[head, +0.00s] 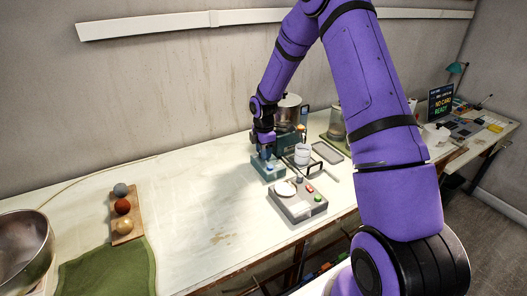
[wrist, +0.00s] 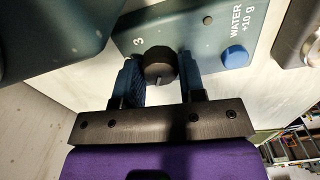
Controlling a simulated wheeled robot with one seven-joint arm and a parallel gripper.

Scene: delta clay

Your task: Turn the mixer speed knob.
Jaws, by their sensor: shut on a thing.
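A dark round knob (wrist: 158,64) sits on a teal-grey control box (wrist: 200,35) in the wrist view. A "3" is printed to its left, and a pointer mark shows on its near side. My gripper (wrist: 160,76) is shut on the knob, with one blue-padded finger on each side. In the head view my gripper (head: 265,153) reaches down onto the teal box (head: 262,175) and hides the knob there. A blue button (wrist: 235,57), labelled "WATER +10 g", is to the right of the knob in the wrist view.
A grey scale-like unit (head: 297,208) with coloured buttons is in front. A wooden board (head: 126,216) with several balls, a green cloth (head: 110,272) and a metal bowl (head: 22,245) are at left. The bench between is clear.

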